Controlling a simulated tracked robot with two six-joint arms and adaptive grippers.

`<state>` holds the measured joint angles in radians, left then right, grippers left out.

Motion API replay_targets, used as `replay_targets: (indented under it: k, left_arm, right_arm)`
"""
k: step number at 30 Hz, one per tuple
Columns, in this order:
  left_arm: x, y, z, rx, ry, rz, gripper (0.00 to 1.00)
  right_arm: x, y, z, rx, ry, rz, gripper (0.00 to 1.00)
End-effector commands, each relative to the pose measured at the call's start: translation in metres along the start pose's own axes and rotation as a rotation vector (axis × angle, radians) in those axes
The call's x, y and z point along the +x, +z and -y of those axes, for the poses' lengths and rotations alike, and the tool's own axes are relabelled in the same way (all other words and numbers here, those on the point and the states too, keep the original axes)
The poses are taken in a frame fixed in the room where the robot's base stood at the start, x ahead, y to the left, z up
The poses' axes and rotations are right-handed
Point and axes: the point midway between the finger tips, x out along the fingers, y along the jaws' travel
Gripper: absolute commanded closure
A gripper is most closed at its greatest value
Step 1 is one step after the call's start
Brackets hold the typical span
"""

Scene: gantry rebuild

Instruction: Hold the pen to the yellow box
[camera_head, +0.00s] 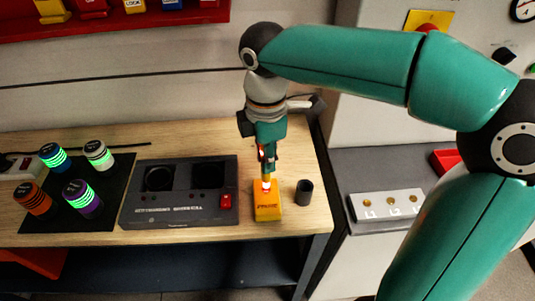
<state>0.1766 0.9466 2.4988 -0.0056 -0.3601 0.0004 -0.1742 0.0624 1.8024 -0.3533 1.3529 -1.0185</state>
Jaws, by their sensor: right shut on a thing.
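The yellow box (267,208) sits on the wooden bench, to the right of a dark two-well unit, with dark lettering on its front. My right gripper (267,162) points down above it and is shut on the pen (267,184). Only the pen's lower end shows, with a bright reddish glow, at the top of the box. I cannot tell whether the pen touches the box. The fingers hide the rest of the pen. My left gripper is not in view.
The dark two-well unit (178,205) has a red switch. A small dark cup (304,192) stands right of the box. Several banded cylinders stand on a black mat (117,205) at left. A panel (388,204) marked L1, L2 is at right.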

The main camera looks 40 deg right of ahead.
Motion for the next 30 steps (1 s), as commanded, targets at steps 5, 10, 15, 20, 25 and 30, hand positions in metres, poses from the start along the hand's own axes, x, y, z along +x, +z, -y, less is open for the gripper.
replay_targets:
  k: [5,10,15,20,25,30]
  left_arm:
    - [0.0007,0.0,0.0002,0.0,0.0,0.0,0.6]
    - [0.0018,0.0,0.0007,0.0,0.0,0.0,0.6]
    - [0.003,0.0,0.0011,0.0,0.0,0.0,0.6]
    - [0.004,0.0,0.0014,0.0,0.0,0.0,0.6]
    - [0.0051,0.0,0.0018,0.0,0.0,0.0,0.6]
    - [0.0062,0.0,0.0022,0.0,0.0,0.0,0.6]
  right_arm:
    - [0.0008,-0.0003,-0.0001,-0.001,0.0,0.0,1.0]
    - [0.0026,-0.0004,-0.0001,-0.001,0.0,0.0,1.0]
    - [0.0043,-0.0004,-0.0001,-0.001,0.0,0.0,1.0]
    - [0.006,-0.0004,-0.0001,-0.001,0.0,0.0,1.0]
    - [0.0077,-0.0004,-0.0001,-0.001,0.0,0.0,1.0]
    - [0.0094,-0.0003,-0.0001,-0.001,0.0,0.0,1.0]
